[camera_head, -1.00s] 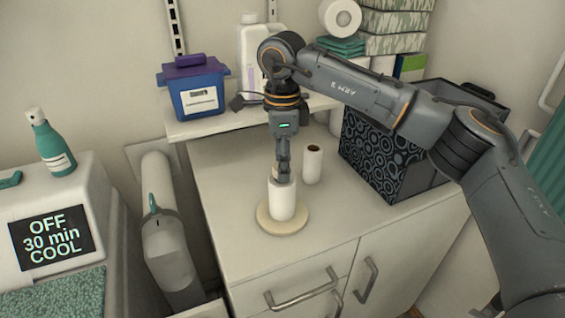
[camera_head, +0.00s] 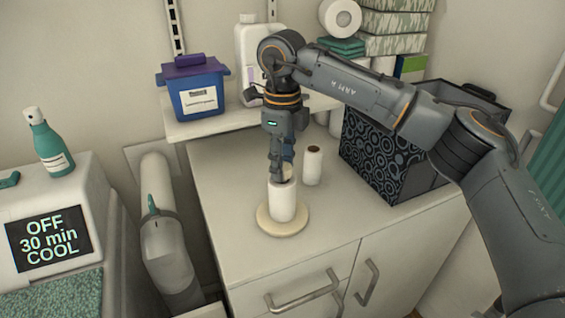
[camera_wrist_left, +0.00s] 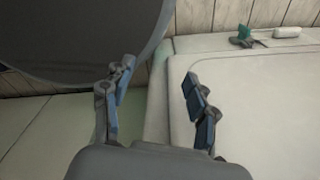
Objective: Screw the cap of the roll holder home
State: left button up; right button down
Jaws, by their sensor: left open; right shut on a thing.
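The roll holder stands upright on the counter, with its round pale base (camera_head: 268,220) under a white paper roll (camera_head: 283,201). My right gripper (camera_head: 282,177) points down at the top of the roll and is shut on the cap (camera_head: 289,174). The cap shows only as a small pale patch between the fingers, so I cannot tell how far down it sits. My left gripper (camera_wrist_left: 157,77) shows in the left wrist view, open and empty, away from the holder.
A small loose roll (camera_head: 313,166) stands close behind the holder to the right. A dark patterned box (camera_head: 375,150) stands further right. A shelf holds a blue tub (camera_head: 196,92) and a white bottle (camera_head: 248,50). The counter's front left is clear.

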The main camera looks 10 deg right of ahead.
jog(key=shift+s+f, duration=0.1)
jog(key=shift+f, duration=0.2)
jog(key=m, duration=0.4)
jog(key=shift+b, duration=0.4)
jog(key=c, duration=0.8)
grip_release()
jog(key=shift+r, duration=0.2)
